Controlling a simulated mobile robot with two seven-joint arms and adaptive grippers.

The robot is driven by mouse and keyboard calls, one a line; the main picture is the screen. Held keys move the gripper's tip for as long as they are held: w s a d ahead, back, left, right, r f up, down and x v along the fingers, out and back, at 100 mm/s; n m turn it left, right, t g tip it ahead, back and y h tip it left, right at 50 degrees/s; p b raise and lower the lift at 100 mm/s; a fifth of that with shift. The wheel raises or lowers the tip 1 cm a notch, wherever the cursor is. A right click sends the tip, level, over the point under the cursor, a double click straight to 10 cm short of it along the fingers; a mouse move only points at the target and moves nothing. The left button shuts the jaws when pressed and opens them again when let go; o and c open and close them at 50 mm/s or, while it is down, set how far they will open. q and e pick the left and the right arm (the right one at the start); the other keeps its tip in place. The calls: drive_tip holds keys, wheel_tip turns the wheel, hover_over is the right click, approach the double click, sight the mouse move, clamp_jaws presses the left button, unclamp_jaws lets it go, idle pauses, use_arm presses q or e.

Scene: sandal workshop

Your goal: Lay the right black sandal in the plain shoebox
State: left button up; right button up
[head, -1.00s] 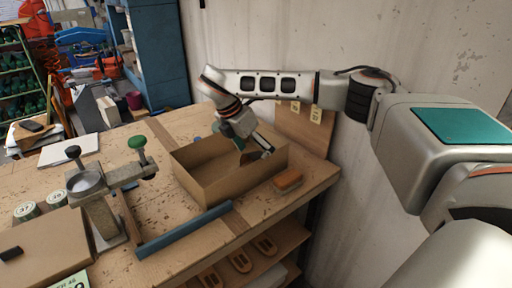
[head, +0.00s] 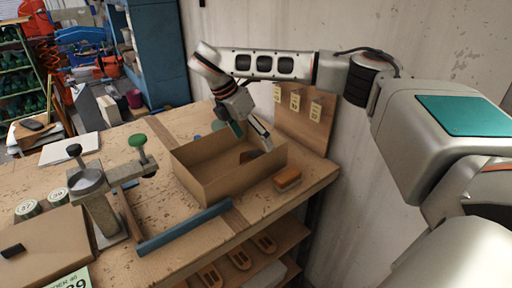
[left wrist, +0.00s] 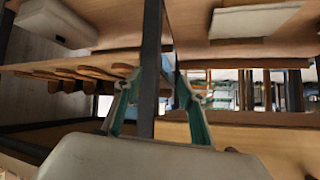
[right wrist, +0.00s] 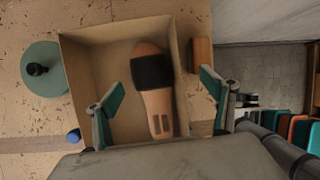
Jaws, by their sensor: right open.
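The plain shoebox (head: 205,188) is an open brown cardboard box on the workbench. The black sandal (right wrist: 158,102), a tan sole with a wide black strap, lies inside it, strap up, in the right wrist view. In the head view only a dark bit of the sandal (head: 248,156) shows over the wall. My right gripper (head: 251,134) is open and empty above the box; its fingers (right wrist: 161,90) are spread above the sandal, apart from it. My left gripper (left wrist: 158,105) shows only in the left wrist view, fingers apart, below the bench top near a dark post.
An orange-brown brush (head: 288,179) lies just right of the box. A blue bar (head: 185,228) lies in front. A press with a green knob (head: 138,140) stands to the left. A board with tags (head: 300,115) stands behind the box. Shelves with soles (head: 240,257) sit under the bench.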

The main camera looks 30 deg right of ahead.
use_arm(q)
drive_tip(key=shift+w+d+r+b, duration=0.35)
drive_tip(key=shift+d, duration=0.1)
use_arm(e)
drive_tip(key=v, duration=0.8)
drive_tip(key=shift+r, duration=0.35)
use_arm(q)
drive_tip(key=shift+s+f, duration=0.1)
drive_tip(key=shift+f, duration=0.05)
use_arm(e)
drive_tip(key=shift+a, duration=0.1)
